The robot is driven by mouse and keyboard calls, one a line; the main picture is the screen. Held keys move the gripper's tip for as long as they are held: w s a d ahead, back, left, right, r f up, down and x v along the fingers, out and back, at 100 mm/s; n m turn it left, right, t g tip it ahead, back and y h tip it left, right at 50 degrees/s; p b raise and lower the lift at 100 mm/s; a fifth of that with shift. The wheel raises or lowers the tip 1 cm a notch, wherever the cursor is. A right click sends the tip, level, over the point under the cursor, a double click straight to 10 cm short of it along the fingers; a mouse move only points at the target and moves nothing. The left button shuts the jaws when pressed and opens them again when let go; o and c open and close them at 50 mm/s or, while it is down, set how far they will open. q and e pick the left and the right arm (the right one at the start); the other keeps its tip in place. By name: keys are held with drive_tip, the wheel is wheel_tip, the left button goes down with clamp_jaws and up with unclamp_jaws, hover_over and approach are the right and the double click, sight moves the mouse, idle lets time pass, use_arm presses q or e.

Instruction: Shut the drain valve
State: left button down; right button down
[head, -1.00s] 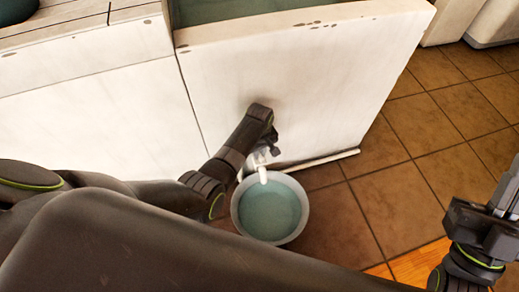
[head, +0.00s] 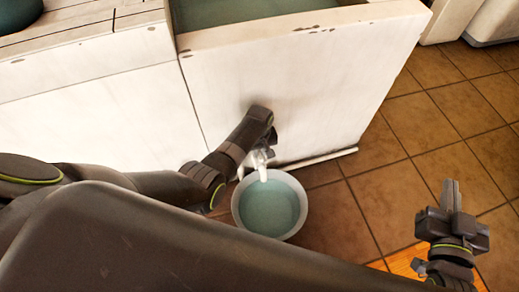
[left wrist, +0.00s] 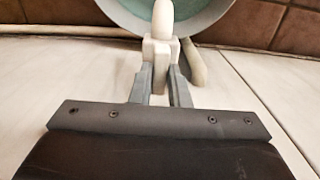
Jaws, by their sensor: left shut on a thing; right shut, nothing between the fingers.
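The white drain valve (head: 262,173) sticks out low from the basin's white front panel, its spout over a round bowl. It also shows in the left wrist view (left wrist: 162,48), with a pale lever-like piece (left wrist: 192,64) at the right of its body. My left gripper (left wrist: 160,82) is at the valve, its two fingers shut on a white part of it; the exact part is partly hidden. In the head view my left gripper (head: 264,144) partly covers the valve. My right gripper (head: 452,196) is shut and empty, off to the right above the floor, fingers pointing up.
The grey-white bowl (head: 238,212) with blue-green water stands on the brown tiled floor under the spout. The white basin (head: 300,90) fills the upper middle, with water inside its top. Open floor (head: 400,170) lies between the bowl and my right gripper.

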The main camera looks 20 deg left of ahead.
idle(0.3)
use_arm(q)
drive_tip(key=c, duration=1.4)
unclamp_jaws()
